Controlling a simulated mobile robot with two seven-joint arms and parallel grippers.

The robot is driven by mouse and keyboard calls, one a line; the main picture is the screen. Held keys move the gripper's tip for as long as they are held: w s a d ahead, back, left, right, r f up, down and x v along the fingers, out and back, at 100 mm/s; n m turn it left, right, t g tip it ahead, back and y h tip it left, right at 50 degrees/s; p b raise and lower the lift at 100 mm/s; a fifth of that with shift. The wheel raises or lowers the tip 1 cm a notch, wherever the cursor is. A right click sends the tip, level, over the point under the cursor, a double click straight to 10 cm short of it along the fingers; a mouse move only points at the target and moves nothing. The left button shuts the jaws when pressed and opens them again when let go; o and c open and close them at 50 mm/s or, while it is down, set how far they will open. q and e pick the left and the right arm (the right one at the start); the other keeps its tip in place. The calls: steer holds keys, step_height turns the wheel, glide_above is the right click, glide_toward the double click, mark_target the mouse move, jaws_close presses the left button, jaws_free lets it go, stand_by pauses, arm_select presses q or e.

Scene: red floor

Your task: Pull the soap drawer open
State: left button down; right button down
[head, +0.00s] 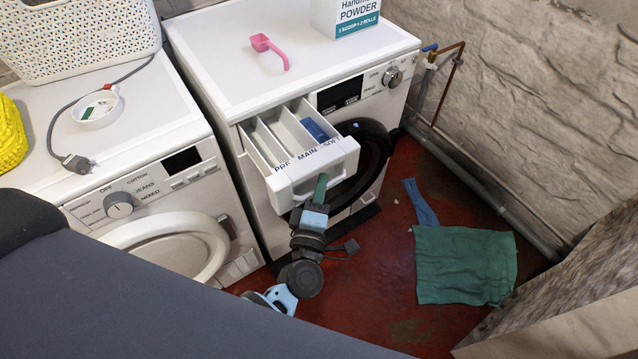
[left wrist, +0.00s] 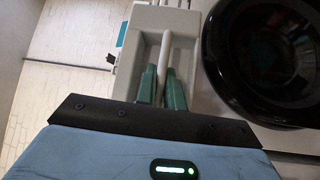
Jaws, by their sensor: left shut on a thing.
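The soap drawer (head: 315,166) of the right washing machine (head: 290,60) is pulled well out, with its compartments and the lettering PRE, MAIN and SOF showing. One compartment holds a blue insert. My left gripper (head: 321,184) is at the drawer's front, its green fingers at the handle. In the left wrist view the two green fingers (left wrist: 161,88) are on either side of the pale handle bar (left wrist: 166,55), shut on it. The round black door (left wrist: 270,55) is close to the right of the fingers there. My right gripper is not in view.
A second washer (head: 150,150) stands at left, with a white basket (head: 80,40), a cable and a small white dish on top. A pink scoop (head: 268,46) and powder box (head: 345,15) sit on the right washer. A green cloth (head: 465,265) lies on the red floor near wall pipes.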

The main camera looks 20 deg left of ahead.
arm_select(q)
steer(key=shift+s+d, duration=0.15)
steer(key=shift+d, duration=0.05)
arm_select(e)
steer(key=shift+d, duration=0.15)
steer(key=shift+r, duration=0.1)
arm_select(q)
steer(key=c, duration=1.5)
jaws_free()
steer(key=shift+s+f, duration=0.1)
steer(key=shift+s, duration=0.05)
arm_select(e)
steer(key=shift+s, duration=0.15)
